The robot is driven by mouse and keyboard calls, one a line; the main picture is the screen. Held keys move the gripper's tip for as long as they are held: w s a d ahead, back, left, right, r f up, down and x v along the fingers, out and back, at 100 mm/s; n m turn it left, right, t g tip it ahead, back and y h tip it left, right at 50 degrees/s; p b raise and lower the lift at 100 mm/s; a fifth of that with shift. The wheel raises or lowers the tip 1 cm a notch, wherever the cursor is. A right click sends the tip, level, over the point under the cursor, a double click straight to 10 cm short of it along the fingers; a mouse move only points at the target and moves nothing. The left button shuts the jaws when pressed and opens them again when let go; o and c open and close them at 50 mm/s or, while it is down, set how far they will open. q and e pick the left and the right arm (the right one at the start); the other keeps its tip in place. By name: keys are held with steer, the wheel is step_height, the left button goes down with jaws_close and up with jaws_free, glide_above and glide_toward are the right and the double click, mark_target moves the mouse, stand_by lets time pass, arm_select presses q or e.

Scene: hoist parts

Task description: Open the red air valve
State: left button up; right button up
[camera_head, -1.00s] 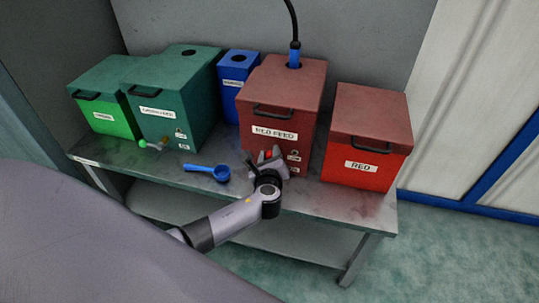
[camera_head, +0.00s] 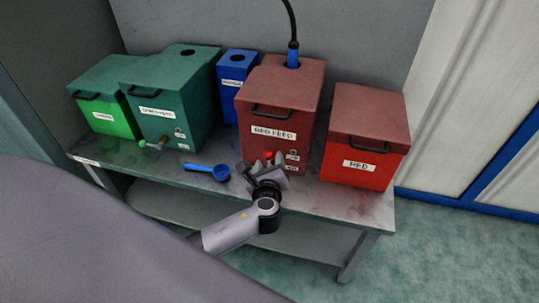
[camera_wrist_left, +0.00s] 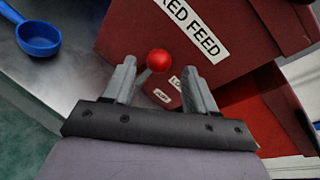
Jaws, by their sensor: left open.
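The red air valve shows as a red ball knob (camera_head: 268,156) low on the front of the dark red RED FEED box (camera_head: 282,95). In the left wrist view the red knob (camera_wrist_left: 159,61) sits on a short pale stem, beyond and between the fingertips. My left gripper (camera_head: 262,164) is open in front of the box, its two grey fingers (camera_wrist_left: 162,80) on either side of the stem's line. I cannot tell whether the fingers touch the stem. Small labels sit beside the valve, partly hidden by the right finger. My right gripper is not in view.
A blue scoop (camera_head: 212,171) lies on the grey bench (camera_head: 340,201) left of my gripper. A red box (camera_head: 367,135) stands to the right; green boxes (camera_head: 170,100) and a blue box (camera_head: 230,80) stand to the left. A hose (camera_head: 293,35) enters the RED FEED box from above.

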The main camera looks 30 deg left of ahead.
arm_select(q)
steer(key=shift+v, duration=1.45)
steer(key=s+d+f+n+g+h+p, duration=0.35)
steer(key=s+n+h+p, duration=0.2)
steer(key=s+n, duration=0.55)
steer(key=s+d+r+n+h+p, duration=0.1)
steer(key=s+r+n+h+p, duration=0.2)
steer(key=s+n, duration=0.7)
step_height(320, 180, up, 2)
steer(key=shift+s+d+r+n, duration=0.1)
steer(key=shift+s+d+n, duration=0.2)
steer(key=shift+n, duration=0.6)
steer(key=shift+t, duration=0.25)
